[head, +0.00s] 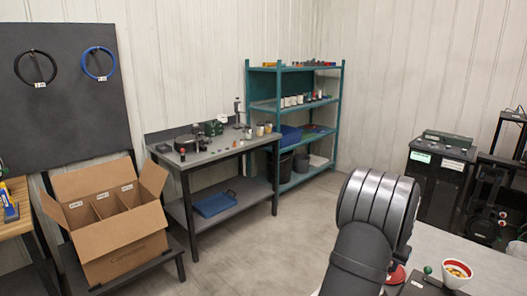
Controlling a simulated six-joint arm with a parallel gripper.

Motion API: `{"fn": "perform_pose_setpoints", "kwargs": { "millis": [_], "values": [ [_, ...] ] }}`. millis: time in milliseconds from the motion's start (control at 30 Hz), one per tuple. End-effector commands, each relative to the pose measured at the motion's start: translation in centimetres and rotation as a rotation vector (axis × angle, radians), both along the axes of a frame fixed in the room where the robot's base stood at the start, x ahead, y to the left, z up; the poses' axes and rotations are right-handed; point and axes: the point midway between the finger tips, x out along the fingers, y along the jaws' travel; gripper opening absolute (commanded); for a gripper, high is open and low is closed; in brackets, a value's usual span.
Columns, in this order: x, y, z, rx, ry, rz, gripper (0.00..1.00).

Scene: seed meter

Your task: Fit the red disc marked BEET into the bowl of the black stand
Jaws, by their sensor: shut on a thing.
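My arm fills the lower right of the head view and hides my gripper, so I cannot see its jaws. A red rounded thing (397,274) shows partly beside the arm on the grey table. It may be the red disc, but no BEET mark can be read. A small dark piece with a white label (417,284) and a green knob (428,270) sits right of it. The black stand and its bowl cannot be made out with certainty.
An open cardboard box (120,245), a workbench (215,157) and a teal shelf (247,95) are farther off. The floor between is clear.

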Motion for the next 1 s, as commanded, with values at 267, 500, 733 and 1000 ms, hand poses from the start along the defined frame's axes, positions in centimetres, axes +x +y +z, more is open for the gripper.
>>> {"fn": "perform_pose_setpoints", "kwargs": {
  "millis": [267, 500, 733, 1000],
  "values": [
    [0.0, 0.0, 0.6, -0.001, -0.001, 0.0, 0.01],
    [0.0, 0.0, 1.5, -0.001, -0.001, 0.0, 0.01],
    [0.0, 0.0, 2.5, -0.001, -0.001, 0.0, 0.01],
    [0.0, 0.0, 3.0, 0.0, 0.0, 0.0, 0.01]
  ]
}}
